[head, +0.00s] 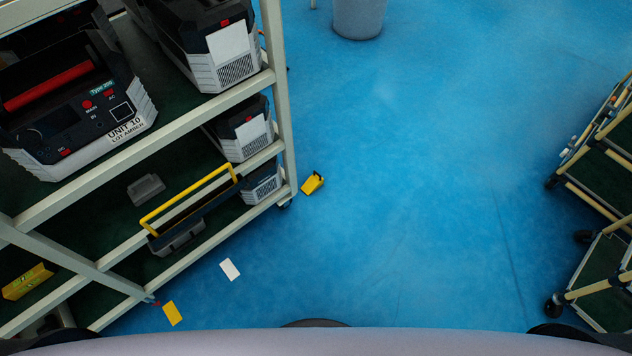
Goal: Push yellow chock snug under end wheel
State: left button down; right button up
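A small yellow chock (312,183) with a dark part on top lies on the blue floor, just right of the rack's near right corner post. The rack's end wheel (284,204) is a dark caster at the foot of that post, mostly hidden by the frame. The chock sits up and to the right of the wheel, with a small gap in the picture. Whether any part of it touches the wheel, I cannot tell. Neither of my grippers is in view.
The rack (286,110) holds several grey-black units and a yellow-handled tote (190,200). Wheeled carts (600,230) stand right, a grey bin (359,18) at the back. The middle floor is clear.

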aim_at(315, 180)
jog(key=i+l+u, duration=0.15)
jog(key=i+l, duration=0.2)
jog(key=i+l+u, duration=0.15)
jog(key=i+l, duration=0.15)
jog(key=l, duration=0.2)
jog(key=i+l+u, duration=0.15)
jog(key=l, duration=0.3)
jog(key=i, duration=0.1)
